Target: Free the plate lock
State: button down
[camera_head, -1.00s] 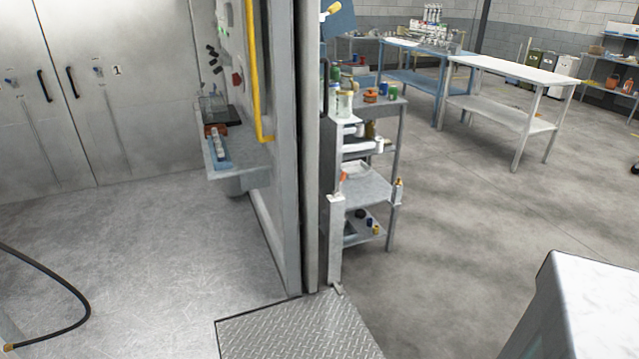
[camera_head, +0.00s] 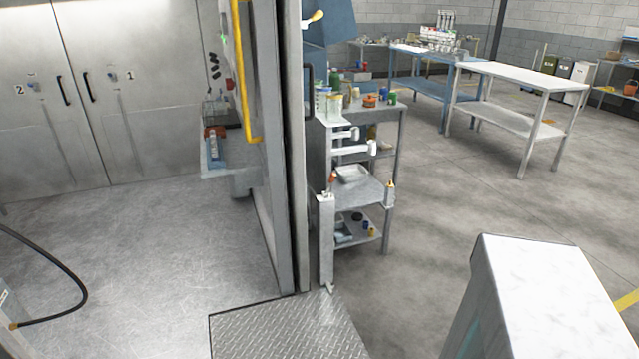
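A metal tread plate (camera_head: 288,330) lies on the floor at the bottom middle, at the foot of the wall end. I cannot make out a lock on it for certain. A grey upright post (camera_head: 326,240) stands just behind the plate, beside the shelf cart, with a small foot at its base. My gripper is not in view.
A shelf cart (camera_head: 352,192) with bottles and cans stands right of the wall panel. Grey cabinet doors (camera_head: 100,90) are at the left, and a black hose (camera_head: 60,262) lies on the floor. A white-topped block (camera_head: 540,275) fills the lower right. Open floor (camera_head: 470,200) lies beyond.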

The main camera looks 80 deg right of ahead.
aim_at(331, 178)
jog(key=z, duration=0.5)
jog(key=i, duration=1.15)
jog(key=z, duration=1)
jog(key=i, duration=0.75)
jog(key=z, duration=0.25)
jog(key=k, duration=0.85)
jog(key=z, duration=0.15)
